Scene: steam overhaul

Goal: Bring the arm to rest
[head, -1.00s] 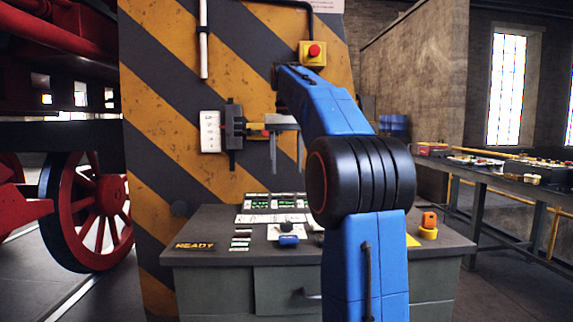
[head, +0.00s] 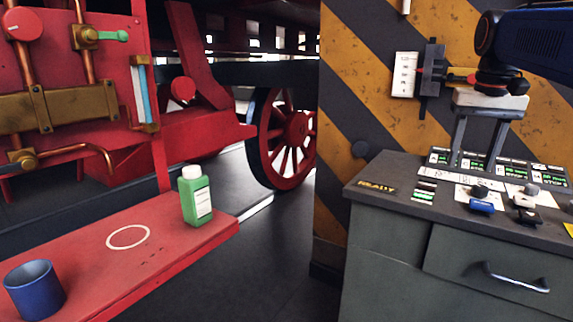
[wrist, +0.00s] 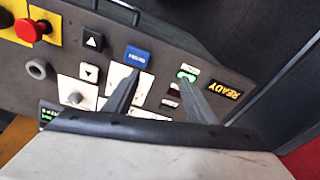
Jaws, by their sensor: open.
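My gripper (head: 476,152) hangs from my blue and black arm at the right of the head view. It points down, with its two grey fingers apart and nothing between them. The fingertips are above or near the back of the grey control desk (head: 400,228); I cannot tell the exact gap. In the wrist view my gripper (wrist: 158,78) is over the desk panel, near a blue button (wrist: 138,54) and the READY label (wrist: 229,89).
A red shelf (head: 160,270) at left carries a green bottle (head: 196,196) and a blue mug (head: 34,290). A red mushroom button (wrist: 30,31) shows in the wrist view.

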